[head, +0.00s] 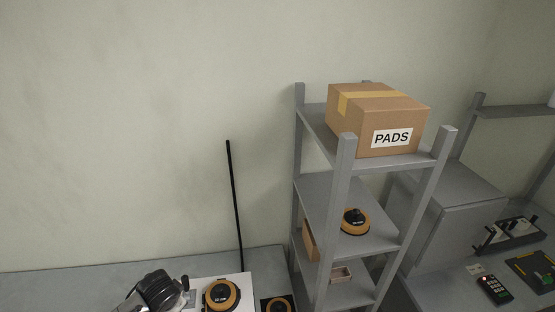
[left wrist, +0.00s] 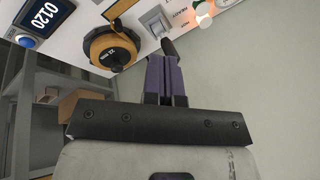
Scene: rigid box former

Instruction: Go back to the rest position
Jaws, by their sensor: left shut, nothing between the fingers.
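My left gripper (left wrist: 167,60) shows in the left wrist view with its purple-grey fingers together and nothing held. Its tips are near the lower edge of a white control panel (left wrist: 135,15), close to a small lever switch (left wrist: 154,22). I cannot tell whether they touch it. In the head view a dark, rounded part, likely of my left arm, shows at the bottom edge beside the white panel (head: 246,285); the fingers cannot be made out there. My right gripper is in neither view.
The panel carries an orange and black dial (left wrist: 111,50), a blue button (left wrist: 26,41) and a display (left wrist: 46,14). A grey shelf rack (head: 343,180) holds a PADS box (head: 365,115) and another orange-black dial (head: 355,221). A thin black pole (head: 234,200) stands left of it.

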